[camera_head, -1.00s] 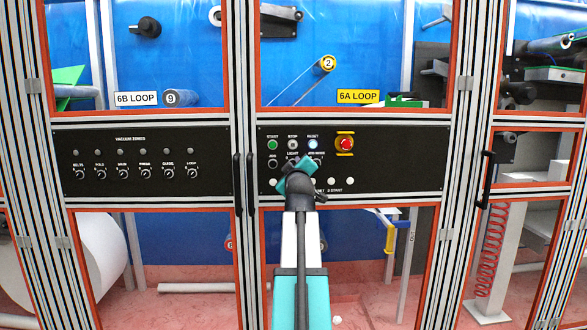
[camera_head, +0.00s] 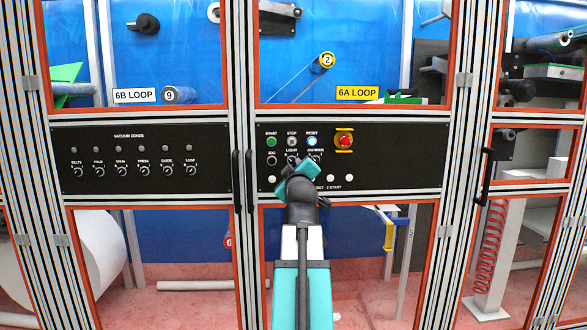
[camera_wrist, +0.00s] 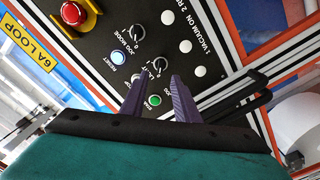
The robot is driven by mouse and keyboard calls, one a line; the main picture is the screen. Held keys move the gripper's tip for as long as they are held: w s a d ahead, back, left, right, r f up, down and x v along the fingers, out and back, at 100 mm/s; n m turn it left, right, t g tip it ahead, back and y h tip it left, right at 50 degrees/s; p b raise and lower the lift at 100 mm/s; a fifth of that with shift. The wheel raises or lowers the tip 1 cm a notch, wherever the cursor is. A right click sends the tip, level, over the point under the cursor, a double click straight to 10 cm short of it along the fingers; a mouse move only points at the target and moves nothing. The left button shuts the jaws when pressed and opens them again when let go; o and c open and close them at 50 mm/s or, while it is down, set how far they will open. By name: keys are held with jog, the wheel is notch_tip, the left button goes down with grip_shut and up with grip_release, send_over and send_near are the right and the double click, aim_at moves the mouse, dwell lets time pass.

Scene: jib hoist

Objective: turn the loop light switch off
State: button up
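The switch labelled LIGHT (camera_head: 292,160) is a black rotary knob on the right-hand black panel (camera_head: 400,160), below the STOP button and partly behind my gripper in the head view. In the wrist view the LIGHT knob (camera_wrist: 157,66) shows with a pale pointer mark, just beyond and between my fingertips. My gripper (camera_wrist: 155,83) is open and empty, with its two dark fingers apart. It also shows in the head view (camera_head: 298,178) in front of the panel's lower left part. I cannot tell whether a finger touches the panel.
The JOG MODE knob (camera_wrist: 135,34), lit RESET button (camera_wrist: 118,57) and green START button (camera_wrist: 155,100) lie close to the fingers. A red emergency stop (camera_head: 344,141) sits farther right. Black door handles (camera_head: 238,183) stand out left of the panel. Another panel (camera_head: 140,160) holds several vacuum knobs.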

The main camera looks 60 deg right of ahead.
jog(key=v, duration=0.7)
jog(key=shift+b, duration=0.35)
jog(key=shift+w+d, duration=0.1)
